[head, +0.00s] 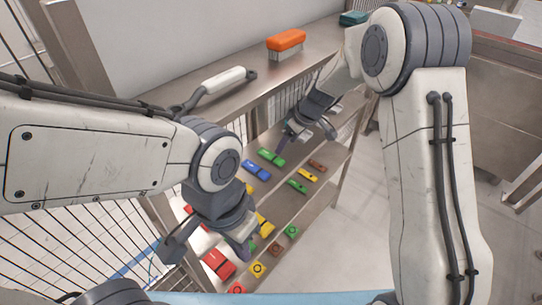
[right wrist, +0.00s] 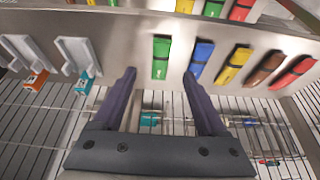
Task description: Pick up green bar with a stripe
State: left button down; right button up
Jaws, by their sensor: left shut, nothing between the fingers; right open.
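A green bar (right wrist: 161,57) lies on the shelf in the right wrist view, just beyond and between my right fingertips; a darker mark shows on it, but I cannot clearly make out a stripe. It seems to be the green bar (head: 271,157) at the far end of a row in the head view. My right gripper (right wrist: 159,75) is open and empty; in the head view it (head: 302,128) hangs close to that bar. My left gripper (head: 240,244) is shut and empty above the near part of the shelves, partly hidden by its own wrist.
A blue bar (right wrist: 201,58) lies right beside the green one, then yellow (right wrist: 233,65), brown and red bars. Other green pieces (head: 297,186) (head: 291,231) lie on lower shelves. A metal ledge (head: 215,108) holds a white-handled tool (head: 224,80) and an orange brush (head: 286,43).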

aim_at(277, 159)
jog(key=x, duration=0.3)
jog(key=p+x, duration=0.2)
jog(key=x, duration=0.2)
jog(key=shift+s, duration=0.15)
jog(key=shift+a+f, duration=0.15)
jog(key=shift+f, duration=0.45)
grip_shut()
